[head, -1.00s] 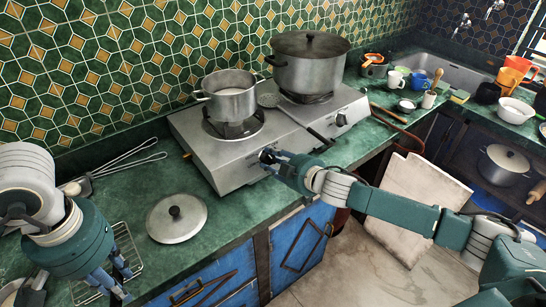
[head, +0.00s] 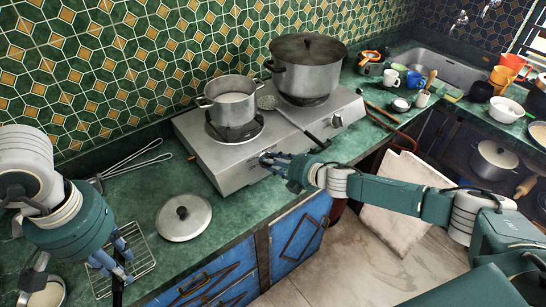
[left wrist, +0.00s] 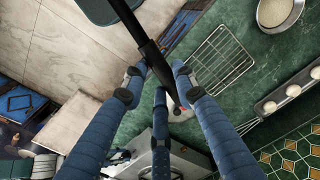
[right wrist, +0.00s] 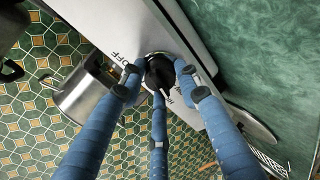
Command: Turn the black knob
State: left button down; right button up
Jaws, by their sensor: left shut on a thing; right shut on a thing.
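The black knob (right wrist: 160,72) is on the grey front panel of the gas hotplate (head: 235,180), between the OFF and HI markings in the right wrist view. My right gripper (head: 270,161) is at the hotplate's front. Its fingers are shut around the knob in the right wrist view (right wrist: 160,75), and they hide the knob in the head view. My left gripper (head: 112,264) is over the counter at the lower left. It is shut on a black rod-like handle (left wrist: 146,48); what the handle belongs to is unclear.
An open pot (head: 230,98) and a large lidded pot (head: 306,70) stand on the burners. A pot lid (head: 184,217), a wire rack (head: 142,262) and tongs (head: 135,168) lie on the green counter. A dark-handled skimmer (head: 316,139) lies across the hotplate near my right gripper.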

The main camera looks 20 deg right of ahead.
pick_arm(q)
notch_tip(320, 180, up, 3)
jog(key=shift+r+p, duration=0.1)
jog(key=shift+p, duration=1.1)
pick_arm(e)
jog(key=n, duration=0.4)
jog(key=shift+a+r+g, duration=0.2)
jog(key=shift+a+g, duration=0.1)
pick_arm(q)
jog(key=shift+r, duration=0.1)
pick_arm(e)
jog(key=shift+s+f+n, duration=0.1)
jog(key=shift+f+n, duration=0.05)
jog(key=shift+n, duration=0.25)
jog(key=shift+s+f, duration=0.1)
jog(key=shift+f, duration=0.1)
jog(key=o, duration=1.1)
pick_arm(q)
jog(key=shift+s+a, duration=0.1)
jog(key=shift+a, duration=0.05)
pick_arm(e)
jog(key=shift+r, duration=0.1)
jog(key=shift+s+d+r, duration=0.2)
jog(key=shift+d, duration=0.15)
jog(key=v, duration=1.1)
jog(key=shift+s+a+r, duration=0.1)
jog(key=shift+a, duration=0.05)
